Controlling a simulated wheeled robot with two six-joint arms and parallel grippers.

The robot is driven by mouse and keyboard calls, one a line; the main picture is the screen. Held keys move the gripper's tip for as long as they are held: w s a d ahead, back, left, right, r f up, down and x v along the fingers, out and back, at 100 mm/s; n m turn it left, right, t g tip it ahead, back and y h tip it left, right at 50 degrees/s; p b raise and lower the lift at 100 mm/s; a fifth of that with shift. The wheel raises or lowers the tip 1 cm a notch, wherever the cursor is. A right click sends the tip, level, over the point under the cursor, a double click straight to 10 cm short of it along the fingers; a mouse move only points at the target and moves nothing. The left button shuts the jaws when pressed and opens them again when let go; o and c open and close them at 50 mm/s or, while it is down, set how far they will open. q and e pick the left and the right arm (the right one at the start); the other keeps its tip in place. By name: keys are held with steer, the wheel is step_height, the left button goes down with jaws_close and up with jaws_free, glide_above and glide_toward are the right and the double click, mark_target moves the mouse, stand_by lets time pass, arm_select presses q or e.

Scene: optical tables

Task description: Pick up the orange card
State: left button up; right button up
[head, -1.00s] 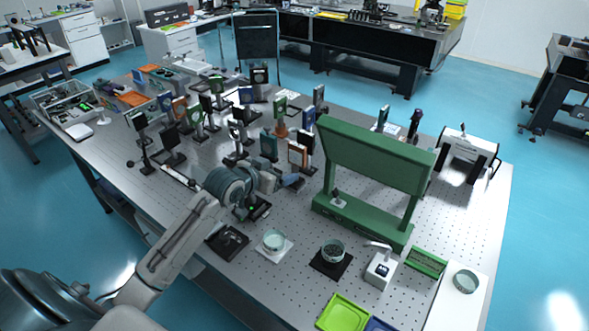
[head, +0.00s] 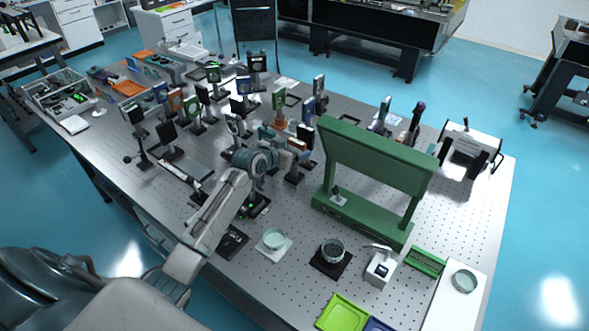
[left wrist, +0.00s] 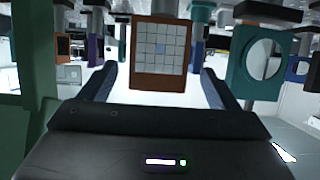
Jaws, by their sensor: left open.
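The orange card (left wrist: 160,57) shows in the left wrist view as an orange-brown frame around a pale gridded panel. It appears between the two finger pads of my left gripper (left wrist: 158,72), with a gap on each side. The left gripper is open, and neither finger visibly touches the card. How deep the card sits between the fingers is hard to tell. In the head view my left gripper (head: 299,147) is among the optics mounts, left of the green frame, and hides most of the card. My right gripper is not in view.
A large green frame (head: 375,152) stands close to the right of the gripper. A teal ring mount (left wrist: 262,62) stands beside the card in the left wrist view. Several mounted optics crowd the table behind. The perforated table (head: 450,225) has free room right of the frame.

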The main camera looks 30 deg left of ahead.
arm_select(q)
steer(key=shift+w+d+f, duration=0.2)
steer(key=shift+w+d, duration=0.05)
steer(key=shift+w, duration=0.45)
steer(key=shift+w+f, duration=0.25)
steer(key=shift+s, duration=0.1)
steer(key=c, duration=1.6)
steer(key=shift+r, duration=0.1)
jaws_close()
steer(key=shift+r, duration=0.15)
